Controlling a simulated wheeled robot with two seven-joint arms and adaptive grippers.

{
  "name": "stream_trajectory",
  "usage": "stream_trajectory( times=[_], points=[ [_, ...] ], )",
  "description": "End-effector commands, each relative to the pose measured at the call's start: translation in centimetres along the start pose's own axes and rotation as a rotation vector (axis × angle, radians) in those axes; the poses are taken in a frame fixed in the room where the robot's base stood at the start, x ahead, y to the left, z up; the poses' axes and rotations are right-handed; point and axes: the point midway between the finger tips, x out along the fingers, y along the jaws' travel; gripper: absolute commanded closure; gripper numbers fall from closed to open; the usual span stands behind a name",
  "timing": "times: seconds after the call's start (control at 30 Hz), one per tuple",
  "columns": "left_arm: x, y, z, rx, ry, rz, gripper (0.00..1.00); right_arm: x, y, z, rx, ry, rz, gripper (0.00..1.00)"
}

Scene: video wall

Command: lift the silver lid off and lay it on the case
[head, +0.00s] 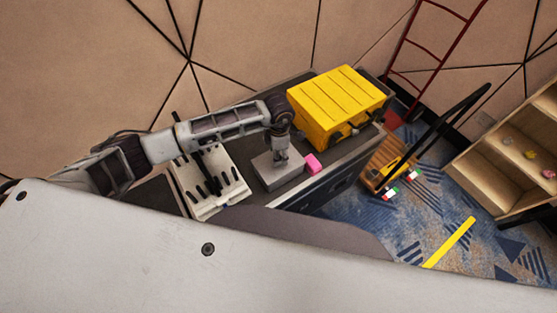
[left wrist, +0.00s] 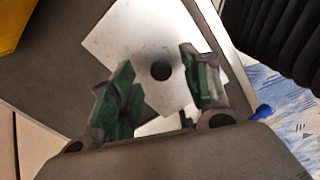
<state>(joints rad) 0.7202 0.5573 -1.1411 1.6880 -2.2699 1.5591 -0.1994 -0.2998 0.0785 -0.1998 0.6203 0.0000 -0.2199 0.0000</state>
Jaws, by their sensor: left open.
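The silver lid (left wrist: 120,38) is a flat, square, light metal plate with a dark round spot, a knob or hole, at its middle. In the head view it shows as the top of a small grey box (head: 265,167) on the dark bench. The yellow case (head: 340,100) with a ribbed top stands just behind it; its corner shows at upper left in the left wrist view (left wrist: 12,22). My left gripper (left wrist: 158,68) is open, pointing down over the lid, its green-padded fingers either side of the dark spot. Whether they touch the lid is unclear. My right gripper is not in view.
A pink block (head: 313,163) lies right of the box, close to the bench edge. A white slotted tray (head: 212,190) is at left on the bench. On the floor to the right are an orange cart (head: 383,170) and wooden shelves (head: 500,160).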

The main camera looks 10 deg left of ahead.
Motion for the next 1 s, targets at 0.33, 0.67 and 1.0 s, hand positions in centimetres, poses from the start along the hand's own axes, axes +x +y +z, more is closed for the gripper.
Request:
stream_trajectory(
  times=[0.33, 0.67, 1.0],
  points=[
    [2.8, -0.1, -0.1, 0.000, 0.000, 0.000, 0.53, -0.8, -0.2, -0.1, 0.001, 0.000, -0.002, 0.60],
    [2.9, -0.1, -0.1, 0.000, 0.000, 0.000, 0.53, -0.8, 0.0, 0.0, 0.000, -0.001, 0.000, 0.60],
    [2.9, -0.1, -0.1, -0.001, 0.000, 0.000, 0.77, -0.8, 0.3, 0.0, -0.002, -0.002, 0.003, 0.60]
  ],
)
